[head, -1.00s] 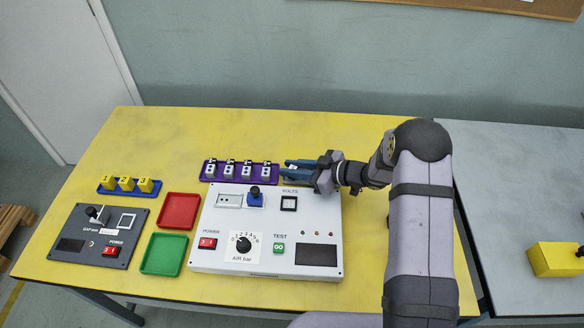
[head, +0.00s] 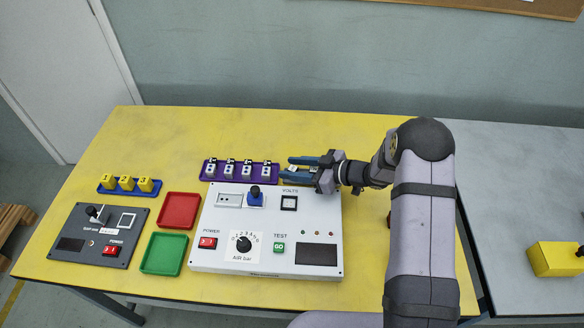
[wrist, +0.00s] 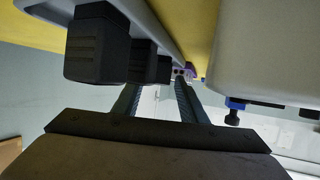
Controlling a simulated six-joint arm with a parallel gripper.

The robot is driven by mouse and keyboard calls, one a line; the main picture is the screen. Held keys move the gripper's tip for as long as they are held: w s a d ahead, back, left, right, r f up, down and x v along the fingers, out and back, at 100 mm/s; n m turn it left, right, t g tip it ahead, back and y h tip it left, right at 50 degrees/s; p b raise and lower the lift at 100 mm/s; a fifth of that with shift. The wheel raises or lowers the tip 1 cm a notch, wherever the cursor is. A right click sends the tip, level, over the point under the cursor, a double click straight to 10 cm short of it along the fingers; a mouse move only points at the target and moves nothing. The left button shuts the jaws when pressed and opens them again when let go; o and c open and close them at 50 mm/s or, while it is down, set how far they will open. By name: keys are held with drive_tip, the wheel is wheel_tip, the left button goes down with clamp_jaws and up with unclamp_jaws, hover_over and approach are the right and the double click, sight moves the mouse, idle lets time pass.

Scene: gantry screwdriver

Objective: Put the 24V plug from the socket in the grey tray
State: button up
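My gripper (head: 287,168) is over the back right of the white console (head: 262,268), with its blue fingers pointing left. The fingers look apart and empty, and a gap shows between them in the wrist view (wrist: 155,85). The VOLTS socket (head: 289,203) on the console is a dark square frame with a light middle; I cannot make out a plug in it. Several grey plugs stand in the purple rack (head: 203,177) left of the fingers; their labels are too small to read. I cannot identify the grey tray or the 24V plug; my gripper hides the table behind it.
Further left are a dark panel (head: 75,258) and a blue rack of yellow blocks. Black blocks (wrist: 97,45) show close in the wrist view.

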drive_tip(key=v, duration=1.1)
drive_tip(key=shift+s+d+b, duration=0.15)
drive_tip(key=shift+d+b, duration=0.1)
drive_tip(key=shift+b, duration=0.1)
drive_tip(key=shift+r, duration=0.1)
drive_tip(key=shift+w, duration=0.25)
drive_tip(key=w+d+r+m+t+h, duration=0.2)
drive_tip(key=w+d+m+t+h, duration=0.2)
drive_tip(key=w+d+h, duration=0.15)
drive_tip(key=s+d+m+h, duration=0.4)
drive_tip(key=s+d+h, duration=0.1)
drive_tip(key=d+h, duration=0.2)
drive_tip(key=s+a+m+g, duration=0.2)
drive_tip(key=s+g, duration=0.2)
drive_tip(key=s, duration=0.9)
drive_tip(key=s+a+m+g, duration=0.1)
drive_tip(key=s+m+g, duration=0.2)
drive_tip(key=s, duration=1)
drive_tip(key=shift+a+f+g, duration=0.4)
drive_tip(key=shift+f+g, duration=0.05)
drive_tip(key=shift+g, duration=0.55)
drive_tip(key=shift+r, duration=0.1)
